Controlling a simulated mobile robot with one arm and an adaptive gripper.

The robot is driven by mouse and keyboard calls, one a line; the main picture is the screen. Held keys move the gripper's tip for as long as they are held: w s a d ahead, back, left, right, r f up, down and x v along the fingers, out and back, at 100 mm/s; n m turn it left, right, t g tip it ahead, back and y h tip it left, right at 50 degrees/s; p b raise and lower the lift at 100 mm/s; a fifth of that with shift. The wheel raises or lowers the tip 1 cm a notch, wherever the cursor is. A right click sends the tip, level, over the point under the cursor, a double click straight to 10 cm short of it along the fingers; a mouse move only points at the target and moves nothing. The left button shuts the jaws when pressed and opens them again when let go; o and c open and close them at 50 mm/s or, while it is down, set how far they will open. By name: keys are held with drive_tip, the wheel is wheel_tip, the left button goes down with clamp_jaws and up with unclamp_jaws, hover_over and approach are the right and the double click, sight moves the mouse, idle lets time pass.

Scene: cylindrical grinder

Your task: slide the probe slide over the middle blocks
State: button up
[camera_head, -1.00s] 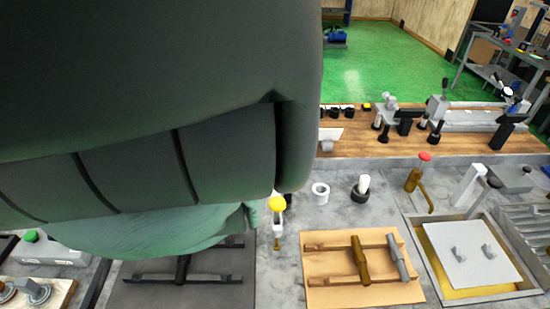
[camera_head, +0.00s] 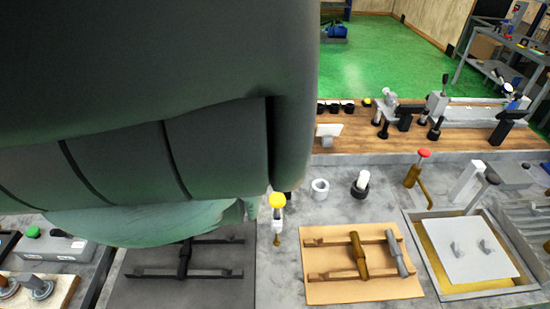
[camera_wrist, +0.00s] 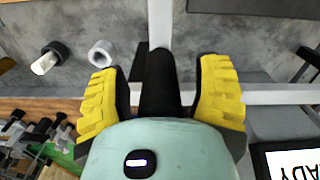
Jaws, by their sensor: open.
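In the wrist view my gripper (camera_wrist: 160,72) is open, with one yellow finger pad on each side of a black upright handle (camera_wrist: 160,85). A pale grey bar (camera_wrist: 160,25) runs from the handle to the top edge. These may belong to the probe slide, but I cannot tell for sure. Whether the pads touch the handle is unclear; gaps show on both sides. In the head view my arm hides the gripper and this spot. The middle blocks cannot be made out with certainty in either view.
A white ring (camera_head: 320,189) and a white cylinder in a black base (camera_head: 360,184) stand on the grey bench. A yellow-topped lever (camera_head: 277,215) stands near my arm. A tan board (camera_head: 350,290) and a wooden shelf with fixtures (camera_head: 360,145) lie right. A screen (camera_wrist: 292,160) shows in the wrist view.

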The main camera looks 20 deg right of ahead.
clamp_jaws()
idle(0.6)
